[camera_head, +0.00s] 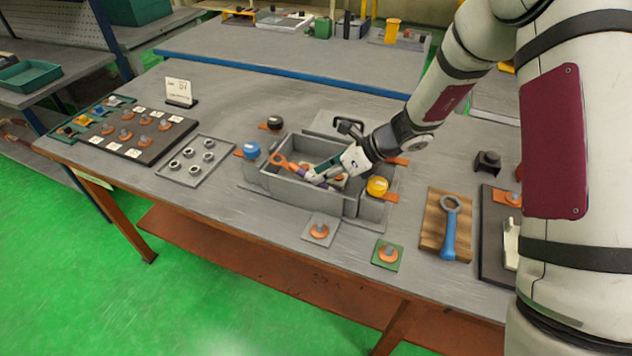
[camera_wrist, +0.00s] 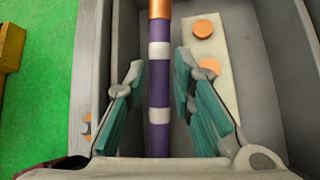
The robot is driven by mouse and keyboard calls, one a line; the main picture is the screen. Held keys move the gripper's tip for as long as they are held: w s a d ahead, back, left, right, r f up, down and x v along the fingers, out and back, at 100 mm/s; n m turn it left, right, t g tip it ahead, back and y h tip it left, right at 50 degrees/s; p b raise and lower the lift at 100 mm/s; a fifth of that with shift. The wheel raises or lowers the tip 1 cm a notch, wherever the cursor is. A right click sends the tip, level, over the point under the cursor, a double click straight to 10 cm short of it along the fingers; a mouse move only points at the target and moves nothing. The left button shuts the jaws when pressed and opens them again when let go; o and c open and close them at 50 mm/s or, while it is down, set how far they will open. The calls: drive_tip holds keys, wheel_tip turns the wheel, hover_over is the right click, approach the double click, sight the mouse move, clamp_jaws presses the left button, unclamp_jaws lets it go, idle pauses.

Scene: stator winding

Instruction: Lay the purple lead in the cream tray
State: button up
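The purple lead (camera_wrist: 158,81) has white bands and a copper-orange end. It lies inside a grey bin (camera_head: 306,194) on the workbench; its orange ring end (camera_head: 280,160) shows near the bin's left side. My gripper (camera_head: 318,173) reaches down into the bin from the right. In the wrist view, my gripper's teal-padded fingers (camera_wrist: 159,62) are open on either side of the lead, with a gap on each side. A cream strip with orange discs (camera_wrist: 221,85) lies beside the lead. I cannot identify a cream tray for certain.
Around the bin stand a blue-topped post (camera_head: 251,151), a yellow-topped post (camera_head: 377,186) and a black-topped post (camera_head: 275,122). A grey tray of rings (camera_head: 194,161) is left. A wooden board (camera_head: 434,222) with a blue-handled ring tool is right. The bin walls surround my fingers closely.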

drive_tip(key=shift+x, duration=1.95)
clamp_jaws()
